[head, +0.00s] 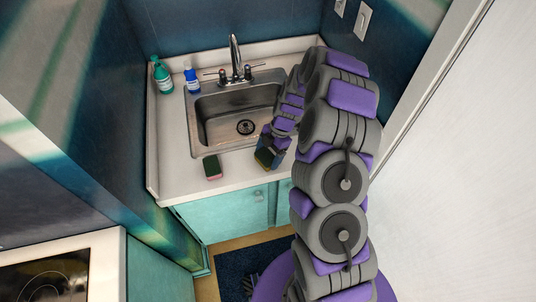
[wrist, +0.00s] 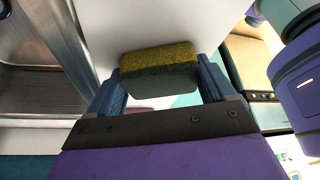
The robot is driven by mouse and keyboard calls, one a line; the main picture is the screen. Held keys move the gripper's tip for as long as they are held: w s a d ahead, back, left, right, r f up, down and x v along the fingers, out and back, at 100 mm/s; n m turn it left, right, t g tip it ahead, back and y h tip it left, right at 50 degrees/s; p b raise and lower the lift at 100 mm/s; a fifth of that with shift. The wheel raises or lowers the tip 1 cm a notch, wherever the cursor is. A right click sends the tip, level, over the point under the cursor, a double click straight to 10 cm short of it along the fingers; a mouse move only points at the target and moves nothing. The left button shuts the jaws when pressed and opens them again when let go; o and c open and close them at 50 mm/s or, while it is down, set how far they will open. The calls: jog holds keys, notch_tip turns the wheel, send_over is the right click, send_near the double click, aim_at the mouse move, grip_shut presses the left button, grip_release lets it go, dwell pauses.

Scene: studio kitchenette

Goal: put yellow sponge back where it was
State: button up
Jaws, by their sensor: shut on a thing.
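The yellow sponge (wrist: 158,60), with a dark green scouring side, is held between the two fingers of my gripper (wrist: 160,78). In the head view the sponge (head: 263,158) shows at the tip of my gripper (head: 268,148), at the front right of the white counter, near the sink's front edge. My gripper is shut on it. In the head view my arm hides part of the counter to the right. I cannot tell whether the sponge touches the counter.
A second sponge, red and green (head: 212,167), lies on the counter (head: 180,172) front left. The steel sink (head: 215,128) with its faucet (head: 235,60) is behind. A green bottle (head: 162,78) and a blue bottle (head: 192,79) stand at the back left. Counter between the sponges looks clear.

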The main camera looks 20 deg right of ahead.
jog(key=shift+f, duration=0.15)
jog(key=o, duration=0.8)
jog(key=shift+o, duration=0.2)
jog(key=p+v, duration=0.3)
jog(key=v, duration=0.9)
notch_tip(320, 180, up, 9)
jog(key=m, duration=0.3)
send_over(269, 162)
jog(key=s+a+r+m+h, duration=0.1)
jog(key=s+a+r+m, duration=0.2)
jog(key=s+r+m, duration=0.5)
jog(key=s+d+r+m+h, duration=0.1)
jog(key=s+m, duration=0.4)
jog(key=s, duration=0.6)
jog(key=s+d+r+m+h, duration=0.1)
jog(key=s+m, duration=0.5)
jog(key=s, duration=0.6)
jog(key=shift+s+d+h, duration=0.25)
jog(key=shift+d+h, duration=0.1)
jog(key=shift+h, duration=0.25)
